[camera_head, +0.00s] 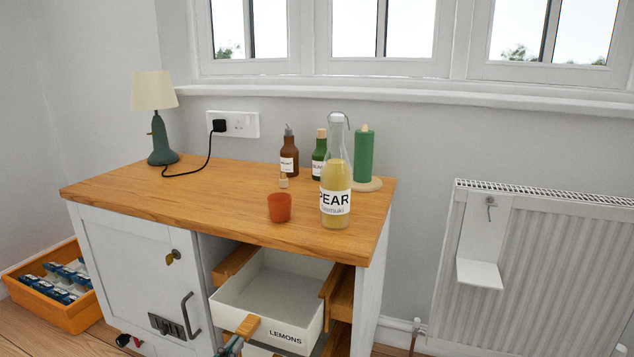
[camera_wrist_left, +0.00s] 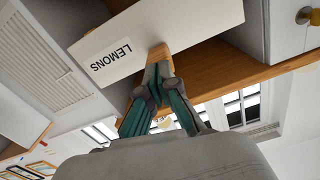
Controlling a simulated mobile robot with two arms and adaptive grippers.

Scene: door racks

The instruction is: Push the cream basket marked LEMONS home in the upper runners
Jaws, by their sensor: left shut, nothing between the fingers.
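The cream basket (camera_head: 270,325) marked LEMONS sits between the wooden upper runners (camera_head: 236,262) of the open right-hand bay, its front standing out from the cabinet. It looks empty inside. A wooden handle (camera_head: 248,325) sticks out from its front, left of the label. My left gripper (camera_head: 236,343) is at that handle, low in the head view. In the left wrist view its fingertips (camera_wrist_left: 159,72) are shut at the wooden handle (camera_wrist_left: 160,55), seemingly touching it and holding nothing. The basket front (camera_wrist_left: 190,28) shows beside it. My right gripper is not in view.
The left door (camera_head: 130,260) is shut. A radiator (camera_head: 560,270) is at right, an orange crate (camera_head: 60,310) at left.

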